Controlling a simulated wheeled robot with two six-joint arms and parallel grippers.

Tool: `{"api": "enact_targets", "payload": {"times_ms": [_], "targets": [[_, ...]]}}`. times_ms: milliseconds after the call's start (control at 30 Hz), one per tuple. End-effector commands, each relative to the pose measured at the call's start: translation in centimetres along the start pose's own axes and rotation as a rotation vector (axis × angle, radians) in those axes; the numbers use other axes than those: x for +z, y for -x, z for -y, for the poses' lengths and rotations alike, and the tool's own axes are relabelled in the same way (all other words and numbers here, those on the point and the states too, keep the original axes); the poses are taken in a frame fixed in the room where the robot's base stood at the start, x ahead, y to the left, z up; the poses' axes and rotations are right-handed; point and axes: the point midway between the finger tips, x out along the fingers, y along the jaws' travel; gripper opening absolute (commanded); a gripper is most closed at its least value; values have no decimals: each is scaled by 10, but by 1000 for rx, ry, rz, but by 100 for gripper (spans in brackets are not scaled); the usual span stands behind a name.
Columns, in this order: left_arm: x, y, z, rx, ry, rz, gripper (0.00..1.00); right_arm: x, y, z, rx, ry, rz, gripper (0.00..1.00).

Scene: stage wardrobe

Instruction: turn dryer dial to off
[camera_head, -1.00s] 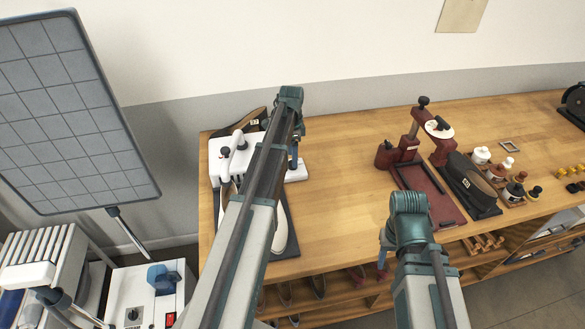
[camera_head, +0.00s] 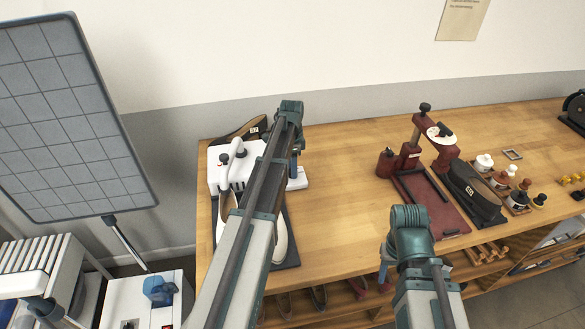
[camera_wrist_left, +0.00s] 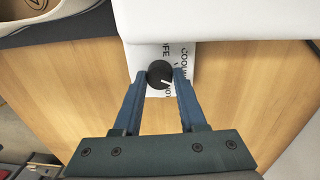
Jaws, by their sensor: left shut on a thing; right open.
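The white dryer (camera_head: 298,183) sits at the left end of the wooden table, partly hidden behind my left arm. Its black round dial (camera_wrist_left: 159,73) shows in the left wrist view, with a white pointer mark toward the lower right. Printed labels surround the dial on a white panel; "COOL" is legible and the others are partly covered. My left gripper (camera_wrist_left: 160,78) is shut on the dial, one blue finger on each side; in the head view, it (camera_head: 295,165) is at the dryer's right end. My right gripper (camera_head: 384,271) is open and empty at the table's front edge, partly hidden by its wrist.
Pale shoes (camera_head: 280,238) lie on a dark mat in front of the dryer. A red press (camera_head: 411,158) and several small bottles stand to the right. The middle of the table (camera_head: 345,180) is clear. A gridded panel (camera_head: 65,120) stands at the left.

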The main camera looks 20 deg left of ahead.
Motion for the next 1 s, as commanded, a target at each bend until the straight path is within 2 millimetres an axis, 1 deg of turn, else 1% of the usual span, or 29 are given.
{"api": "enact_targets", "payload": {"times_ms": [167, 367, 567, 1000], "targets": [[0, 0, 0, 0, 8, 0, 0, 0, 0, 0, 0, 0, 0, 49], [0, 0, 0, 1, 73, -4, 0, 0, 0, 0, 0, 0, 0, 49], [1, 0, 0, 1, 221, -11, 0, 0, 0, 0, 0, 0, 0, 49], [1, 0, -1, 1, 637, -32, 0, 0, 0, 0, 0, 0, 0, 49]]}}
